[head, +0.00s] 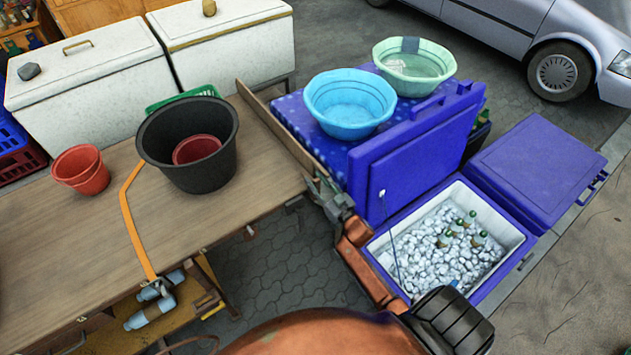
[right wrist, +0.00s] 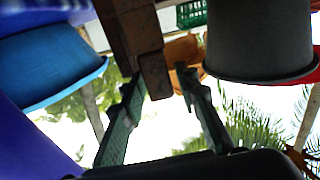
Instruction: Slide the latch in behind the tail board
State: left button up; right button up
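The tail board appears to be the brown wooden strip (head: 278,135) standing along the right end of the wooden table (head: 100,215). My right gripper (head: 322,190) is at the near lower end of this strip, beside the blue box. In the right wrist view, looking upward, its two fingers (right wrist: 160,80) are apart. A brown block (right wrist: 153,76), possibly the latch, shows between the fingertips at the end of a darker brown beam (right wrist: 133,25). I cannot tell whether the fingers touch it. In the head view the latch cannot be made out.
A black tub (head: 158,140) and a red pot (head: 80,170) stand on the table. A blue basin (head: 350,103) and a green basin (head: 414,66) stand right of the board. An open blue cooler (head: 490,288) with ice and bottles is close to my right arm.

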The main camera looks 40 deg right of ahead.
jog(key=s, duration=1.2)
dwell(0.3)
jog(key=s+a+f+g, duration=0.1)
jog(key=s+f+g, duration=0.3)
jog(key=f, duration=0.8)
jog(key=s+f+g, duration=0.1)
jog(key=s+f, duration=0.4)
jog(key=f, duration=0.6)
jog(key=s+a+f+g, duration=0.1)
jog(key=s+f+g, duration=0.3)
jog(key=f, duration=0.8)
jog(key=s+a+f+g, duration=0.2)
jog(key=s+f, duration=0.4)
jog(key=s, duration=0.6)
jog(key=s+a+f+n+g, duration=0.1)
jog(key=s+a+f+g, duration=0.1)
jog(key=s+f, duration=0.5)
jog(key=s+a+f+g, duration=0.3)
jog(key=s+f, duration=0.4)
jog(key=s, duration=1)
jog(key=shift+s+g, duration=0.15)
jog(key=shift+g, duration=0.55)
